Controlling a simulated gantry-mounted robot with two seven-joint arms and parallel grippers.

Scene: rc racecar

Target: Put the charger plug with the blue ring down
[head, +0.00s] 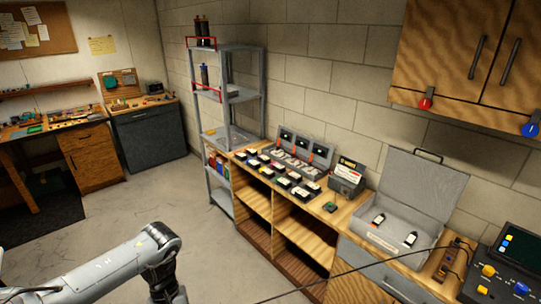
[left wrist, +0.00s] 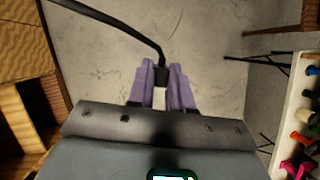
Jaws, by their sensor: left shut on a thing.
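My left gripper (left wrist: 162,90) shows in the left wrist view, with purple fingers shut on a small black plug (left wrist: 162,77). A black cable (left wrist: 110,20) runs from the plug to the upper left. The fingers and plug are over bare floor. No blue ring can be made out on the plug from here. In the head view my left arm comes in from the lower left, and its gripper is out of frame. A thin black cable (head: 345,271) stretches across the front of the workbench there. My right gripper is in neither view.
The wooden workbench (head: 353,208) holds an open grey case (head: 386,241), a wooden block with sockets (head: 453,260) and a device with a screen (head: 507,268). Several small batteries sit further left. A white rack (left wrist: 293,105) with coloured items stands right in the wrist view.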

